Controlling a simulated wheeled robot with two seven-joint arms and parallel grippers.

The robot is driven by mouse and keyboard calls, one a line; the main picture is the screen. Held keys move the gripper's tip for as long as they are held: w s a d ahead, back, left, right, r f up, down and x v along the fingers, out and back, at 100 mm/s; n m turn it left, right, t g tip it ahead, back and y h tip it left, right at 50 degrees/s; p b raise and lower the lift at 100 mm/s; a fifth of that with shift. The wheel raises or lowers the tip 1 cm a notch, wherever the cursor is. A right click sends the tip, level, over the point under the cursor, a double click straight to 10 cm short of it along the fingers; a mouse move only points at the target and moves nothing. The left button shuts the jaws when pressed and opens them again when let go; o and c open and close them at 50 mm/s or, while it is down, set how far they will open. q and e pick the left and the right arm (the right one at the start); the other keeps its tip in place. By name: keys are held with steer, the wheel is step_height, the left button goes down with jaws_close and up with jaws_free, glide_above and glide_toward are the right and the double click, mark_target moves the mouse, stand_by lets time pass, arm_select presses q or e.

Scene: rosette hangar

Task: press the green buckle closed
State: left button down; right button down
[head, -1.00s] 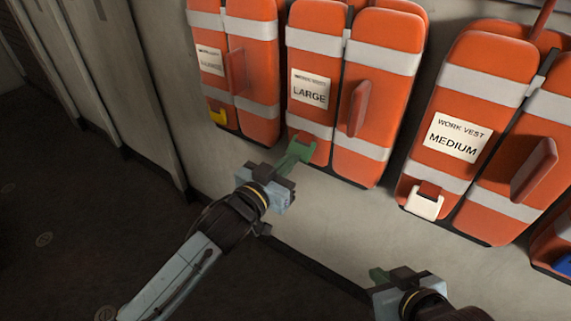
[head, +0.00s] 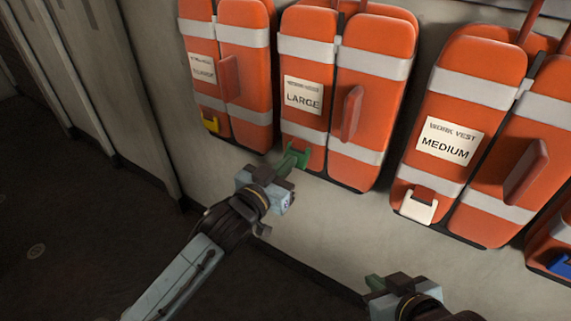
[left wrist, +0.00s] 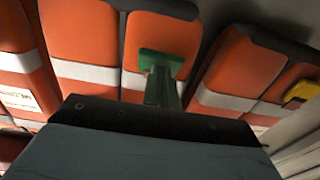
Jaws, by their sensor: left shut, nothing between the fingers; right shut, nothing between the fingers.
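The green buckle (head: 301,154) sits at the lower edge of the orange vest labelled LARGE (head: 303,95). My left gripper (head: 287,164) is shut and empty, its dark green fingertips pointing up at the buckle and overlapping it in the head view. In the left wrist view the bright green buckle (left wrist: 167,60) lies straight beyond the shut fingers (left wrist: 158,90); I cannot tell if they touch it. The fingers hide part of the buckle, so I cannot tell whether it is closed. My right gripper (head: 374,283) is shut and empty, low in the head view, away from the vests.
A vest with a yellow buckle (head: 211,124) hangs to the left. The MEDIUM vest with a white buckle (head: 418,207) hangs to the right, and a blue buckle (head: 561,264) shows at the right edge. Pale wall (head: 330,215) lies bare below the vests.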

arm_select(q)
steer(key=shift+f, duration=0.25)
steer(key=shift+w+d, duration=0.2)
steer(key=shift+w, duration=0.1)
stand_by(0.4)
steer(key=shift+f, duration=0.25)
steer(key=shift+w+d, duration=0.25)
steer(key=shift+w, duration=0.1)
stand_by(0.4)
stand_by(0.5)
